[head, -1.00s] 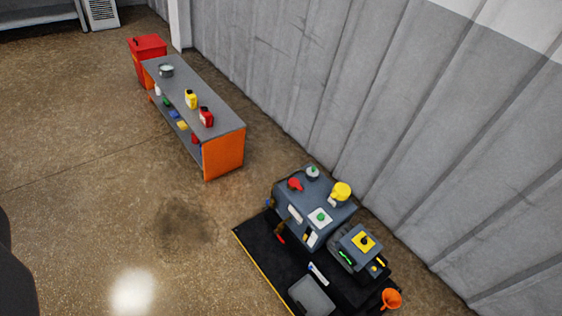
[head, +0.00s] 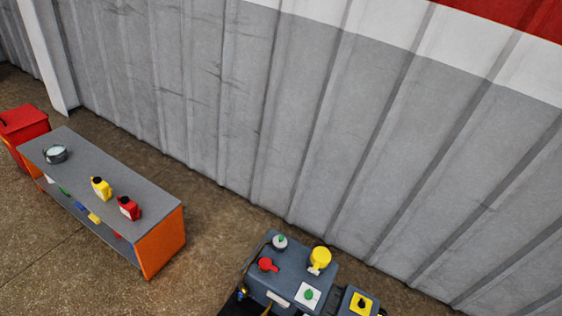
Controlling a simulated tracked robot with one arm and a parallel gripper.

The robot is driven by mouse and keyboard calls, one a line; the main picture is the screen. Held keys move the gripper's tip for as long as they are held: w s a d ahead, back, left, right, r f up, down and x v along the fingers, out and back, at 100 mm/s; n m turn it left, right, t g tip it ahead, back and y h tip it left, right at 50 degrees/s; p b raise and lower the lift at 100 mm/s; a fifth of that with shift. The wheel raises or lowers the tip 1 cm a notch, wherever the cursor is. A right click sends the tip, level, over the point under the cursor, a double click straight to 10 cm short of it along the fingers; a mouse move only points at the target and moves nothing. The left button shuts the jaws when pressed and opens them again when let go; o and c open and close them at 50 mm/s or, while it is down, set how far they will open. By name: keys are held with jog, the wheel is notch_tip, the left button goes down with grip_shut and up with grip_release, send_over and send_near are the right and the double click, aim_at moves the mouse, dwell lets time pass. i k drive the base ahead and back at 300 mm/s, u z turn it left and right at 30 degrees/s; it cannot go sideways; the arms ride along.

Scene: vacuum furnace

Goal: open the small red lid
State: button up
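The small red lid (head: 266,264) is a round red piece with a short tab on the top left of the grey-blue furnace unit (head: 288,277), low in the head view. It looks closed, lying flat on the top, though it is small at this distance. A silver-grey cap with a green spot (head: 280,242) is just behind it, and a yellow part (head: 320,258) stands to its right. My gripper is not in view.
A grey-topped bench with an orange end (head: 165,240) stands at left, holding a pot (head: 55,154), a yellow bottle (head: 101,188) and a red bottle (head: 129,208). A red bin (head: 22,125) stands beyond it. A corrugated wall (head: 300,120) runs behind. Floor is clear between bench and furnace.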

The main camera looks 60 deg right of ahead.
aim_at(265, 263)
jog(key=z, duration=0.2)
jog(key=i, duration=0.9)
jog(key=z, duration=0.3)
